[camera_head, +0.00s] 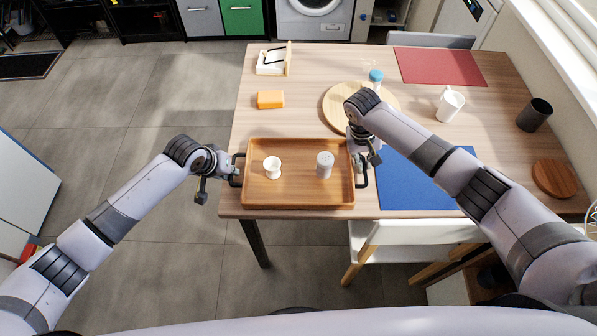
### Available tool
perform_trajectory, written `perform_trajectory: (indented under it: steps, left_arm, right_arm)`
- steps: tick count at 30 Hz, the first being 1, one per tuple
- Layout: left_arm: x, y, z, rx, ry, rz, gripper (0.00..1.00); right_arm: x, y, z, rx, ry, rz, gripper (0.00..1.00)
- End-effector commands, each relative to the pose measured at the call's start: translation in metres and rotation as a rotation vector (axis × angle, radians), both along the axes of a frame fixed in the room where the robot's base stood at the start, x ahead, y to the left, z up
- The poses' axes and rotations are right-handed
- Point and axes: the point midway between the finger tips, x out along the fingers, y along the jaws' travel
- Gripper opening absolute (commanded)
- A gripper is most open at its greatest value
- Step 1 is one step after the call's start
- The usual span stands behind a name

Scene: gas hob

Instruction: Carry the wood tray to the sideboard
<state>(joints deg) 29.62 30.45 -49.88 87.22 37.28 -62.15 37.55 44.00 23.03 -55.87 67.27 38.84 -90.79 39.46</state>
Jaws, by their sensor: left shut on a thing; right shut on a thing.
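The wood tray (300,199) is at the front left corner of the wooden table, with a dark handle at each short end. A white egg-cup-like cup (272,167) and a grey-white cylinder (325,164) stand upright on it. My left gripper (234,170) is shut on the tray's left handle, just beyond the table's left edge. My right gripper (361,172) is shut on the right handle, partly hidden by its own wrist. I cannot tell whether the tray rests on the table or is slightly raised. I cannot identify the sideboard with certainty.
A white chair (415,232) stands at the front. Floor at left is clear.

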Motion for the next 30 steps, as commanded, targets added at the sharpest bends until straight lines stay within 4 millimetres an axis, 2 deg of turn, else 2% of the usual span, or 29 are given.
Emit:
perform_trajectory:
  steps: [8,21,30]
  left_arm:
    - [0.001,0.0,0.01,0.001,-0.003,-0.002,0.0]
    - [0.0,0.0,0.047,0.001,-0.002,-0.003,0.0]
    - [0.0,0.0,0.051,0.002,-0.001,-0.002,0.0]
  right_arm:
    - [0.001,-0.001,0.011,-0.001,-0.003,-0.001,0.0]
    - [0.001,-0.001,0.048,-0.001,-0.002,-0.002,0.0]
    - [0.001,-0.001,0.051,-0.001,-0.002,-0.002,0.0]
